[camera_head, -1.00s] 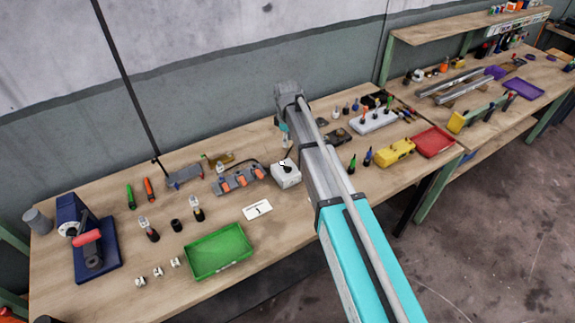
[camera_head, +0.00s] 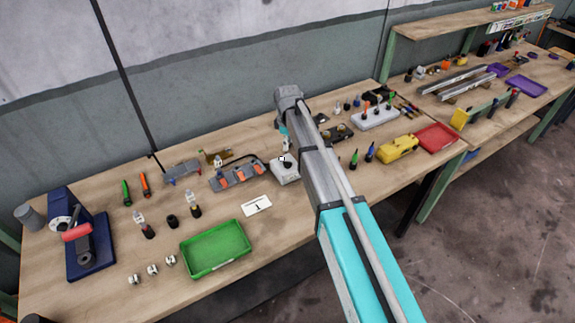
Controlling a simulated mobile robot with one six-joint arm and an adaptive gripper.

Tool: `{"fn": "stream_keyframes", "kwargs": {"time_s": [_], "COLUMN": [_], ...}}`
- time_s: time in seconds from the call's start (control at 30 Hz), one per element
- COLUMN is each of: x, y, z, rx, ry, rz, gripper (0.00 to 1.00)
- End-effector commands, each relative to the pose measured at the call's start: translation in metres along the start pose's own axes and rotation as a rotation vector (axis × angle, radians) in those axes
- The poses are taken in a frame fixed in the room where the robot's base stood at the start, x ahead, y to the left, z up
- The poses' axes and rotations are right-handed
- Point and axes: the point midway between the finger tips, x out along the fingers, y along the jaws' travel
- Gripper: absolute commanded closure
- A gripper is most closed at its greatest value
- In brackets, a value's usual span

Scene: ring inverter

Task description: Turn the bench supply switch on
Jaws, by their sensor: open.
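A small white box with a black knob or lever on top (camera_head: 284,172) stands mid-bench, just left of my forearm; it looks like the bench supply switch. Its right edge is close to the arm's outline, and the switch position is too small to read. My arm reaches in from the lower right, and its wrist bends down above and behind the box in the picture. A slim grey and teal part of the wrist shows beside the forearm. My gripper itself is hidden behind the forearm, so its distance to the box cannot be told.
A grey strip with orange parts (camera_head: 237,176) lies directly left of the box. A white card (camera_head: 257,206) and a green tray (camera_head: 215,249) lie in front. A yellow object (camera_head: 398,149) and a red tray (camera_head: 437,137) are right of the arm. A wall stands behind the bench.

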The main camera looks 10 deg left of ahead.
Motion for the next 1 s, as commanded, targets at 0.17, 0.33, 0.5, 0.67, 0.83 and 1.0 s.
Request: {"fn": "stream_keyframes", "kwargs": {"time_s": [0.17,0.33,0.5,0.67,0.83,1.0], "x": [0.018,0.03,0.043,0.055,0.068,0.08], "y": [0.0,0.0,0.0,0.0,0.0,0.0], "z": [0.0,0.0,0.0,0.0,0.0,0.0], "rx": [0.0,0.0,0.0,0.0,0.0,0.0], "ry": [0.0,0.0,0.0,0.0,0.0,0.0], "rz": [0.0,0.0,0.0,0.0,0.0,0.0], "gripper": [0.53,0.53,0.53,0.53,0.53,0.53]}}
